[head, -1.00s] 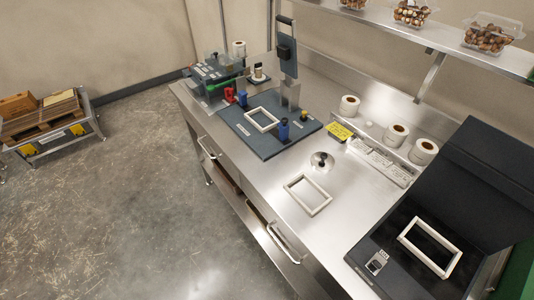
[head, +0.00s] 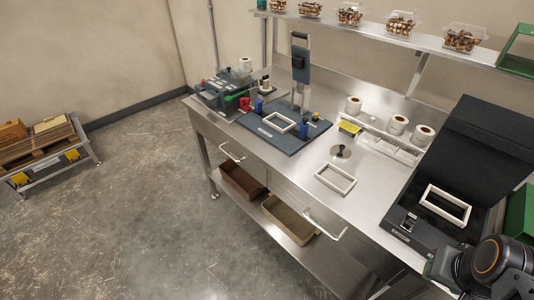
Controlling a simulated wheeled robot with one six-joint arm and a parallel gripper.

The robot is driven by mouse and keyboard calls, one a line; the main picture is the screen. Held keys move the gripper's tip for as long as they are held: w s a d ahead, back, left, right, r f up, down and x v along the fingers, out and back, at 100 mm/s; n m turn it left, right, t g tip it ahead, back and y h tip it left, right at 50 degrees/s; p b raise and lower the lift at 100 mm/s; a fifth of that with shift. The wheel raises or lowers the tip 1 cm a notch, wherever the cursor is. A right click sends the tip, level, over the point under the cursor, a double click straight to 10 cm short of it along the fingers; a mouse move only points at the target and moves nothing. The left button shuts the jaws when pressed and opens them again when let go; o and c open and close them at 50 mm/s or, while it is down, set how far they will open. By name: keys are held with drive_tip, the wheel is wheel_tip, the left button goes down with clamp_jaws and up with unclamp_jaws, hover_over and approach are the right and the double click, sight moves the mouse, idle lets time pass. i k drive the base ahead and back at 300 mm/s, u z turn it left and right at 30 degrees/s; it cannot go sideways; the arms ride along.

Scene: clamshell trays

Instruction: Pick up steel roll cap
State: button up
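A round steel disc with a small dark knob, which looks like the steel roll cap (head: 341,151), lies on the steel bench (head: 300,170). It sits behind a white rectangular frame (head: 335,179) and in front of the label rolls. Nothing holds or covers it. Dark links of my arm show at the lower right corner, well to the right of the cap. My gripper is out of view.
White label rolls (head: 397,125) stand behind the cap. A blue-grey press plate (head: 285,128) with an upright lever lies to the left. A dark open-lidded device (head: 435,219) stands to the right. An overhead shelf (head: 410,38) holds clamshells of nuts.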

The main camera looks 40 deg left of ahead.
sight(339, 152)
drive_tip(key=u, duration=2.05)
drive_tip(key=i, duration=1)
